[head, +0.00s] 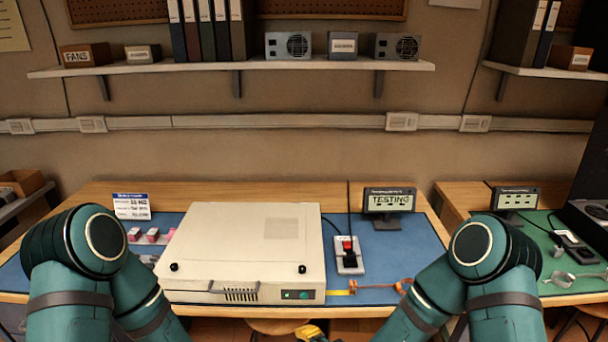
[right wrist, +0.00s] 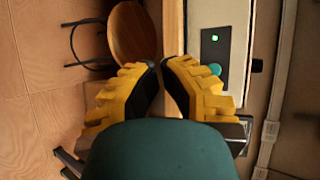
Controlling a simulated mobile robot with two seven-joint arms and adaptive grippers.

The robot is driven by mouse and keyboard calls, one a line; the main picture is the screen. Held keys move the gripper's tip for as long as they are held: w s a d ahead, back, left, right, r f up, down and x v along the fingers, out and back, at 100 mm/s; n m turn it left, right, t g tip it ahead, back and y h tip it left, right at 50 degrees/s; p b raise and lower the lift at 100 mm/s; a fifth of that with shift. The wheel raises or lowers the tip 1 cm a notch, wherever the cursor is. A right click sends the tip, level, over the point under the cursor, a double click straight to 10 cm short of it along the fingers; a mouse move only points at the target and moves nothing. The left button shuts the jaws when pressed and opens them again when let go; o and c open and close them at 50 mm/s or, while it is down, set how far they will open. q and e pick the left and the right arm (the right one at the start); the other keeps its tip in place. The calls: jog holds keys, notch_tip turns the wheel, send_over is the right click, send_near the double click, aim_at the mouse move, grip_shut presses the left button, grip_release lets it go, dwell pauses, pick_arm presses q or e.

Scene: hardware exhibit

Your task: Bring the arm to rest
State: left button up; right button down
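My right arm (head: 480,265) comes in at the right of the head view and bends down in front of the bench. Its gripper (head: 310,333) shows only as a yellow piece at the bottom edge. In the right wrist view the two yellow fingers of the right gripper (right wrist: 161,68) have dark pads. A narrow gap shows between the tips and nothing is held. The gripper is off the bench's front edge, with floor and a stool beyond it. My left arm (head: 85,270) is bent at the left; its gripper is out of view.
A beige computer case (head: 245,240) with a lit green light lies on the blue mat (head: 390,255). A monitor (head: 388,203) reads TESTING. A round stool (right wrist: 130,40) stands below the bench.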

jog(key=s+d+f+n+g+h, duration=0.1)
jog(key=s+d+f+n+g, duration=0.3)
jog(key=s, duration=0.3)
jog(key=s+d+f+n+g+h, duration=0.2)
jog(key=s+d+f+n+g, duration=0.2)
jog(key=s+d+n+g, duration=0.1)
jog(key=s+d+n, duration=0.1)
jog(key=s+n, duration=0.1)
jog(key=s, duration=0.1)
jog(key=shift+n, duration=0.3)
jog(key=shift+w, duration=0.1)
dwell(2.1)
